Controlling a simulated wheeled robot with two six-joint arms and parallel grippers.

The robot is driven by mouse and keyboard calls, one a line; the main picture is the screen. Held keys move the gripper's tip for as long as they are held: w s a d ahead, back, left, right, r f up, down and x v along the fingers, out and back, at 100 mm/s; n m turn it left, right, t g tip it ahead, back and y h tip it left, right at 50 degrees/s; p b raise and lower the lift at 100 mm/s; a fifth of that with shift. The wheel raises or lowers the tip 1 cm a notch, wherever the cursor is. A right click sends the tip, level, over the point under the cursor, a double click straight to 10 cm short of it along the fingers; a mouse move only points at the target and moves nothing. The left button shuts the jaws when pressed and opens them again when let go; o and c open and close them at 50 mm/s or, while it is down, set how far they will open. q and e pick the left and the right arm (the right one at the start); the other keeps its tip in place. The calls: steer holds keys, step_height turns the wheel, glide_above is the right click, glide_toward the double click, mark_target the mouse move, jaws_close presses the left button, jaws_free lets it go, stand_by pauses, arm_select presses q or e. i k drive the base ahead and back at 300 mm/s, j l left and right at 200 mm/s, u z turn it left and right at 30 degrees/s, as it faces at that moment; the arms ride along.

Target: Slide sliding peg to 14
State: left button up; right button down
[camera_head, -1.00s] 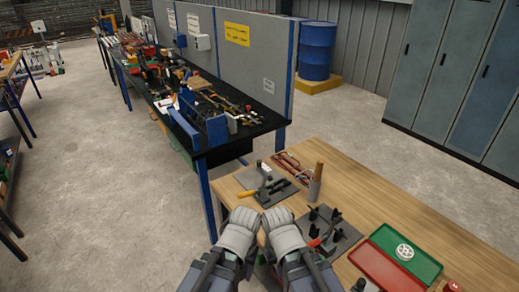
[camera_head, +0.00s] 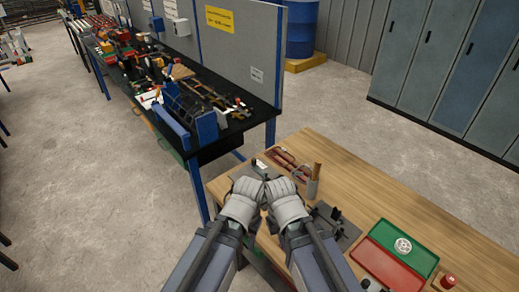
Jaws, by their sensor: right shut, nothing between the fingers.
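My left gripper (camera_head: 245,197) and my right gripper (camera_head: 283,196) are side by side, close together or touching, above the near left part of the wooden table (camera_head: 410,210). The right one is shut and empty. The left one's fingers are hidden from this angle. A dark plate with black upright parts (camera_head: 338,218) lies just right of my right gripper, which partly covers it. Another grey plate (camera_head: 236,173) lies mostly hidden behind my grippers. I cannot make out the sliding peg or any number 14 on either plate.
A red tray (camera_head: 384,264) and a green tray (camera_head: 402,240) holding a white round part lie at the right. A cluttered black workbench (camera_head: 235,125) stands behind. Lockers (camera_head: 440,75) line the right.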

mark_target(254, 167)
steer(key=i+j+z, duration=0.35)
steer(key=i+j, duration=0.15)
steer(key=j, duration=0.15)
steer(key=i+j+z, duration=0.15)
steer(key=j, duration=0.25)
steer(key=i+j+z, duration=0.2)
steer(key=j, duration=0.2)
steer(key=i+j+z, duration=0.15)
steer(key=j, duration=0.3)
steer(key=i, duration=0.1)
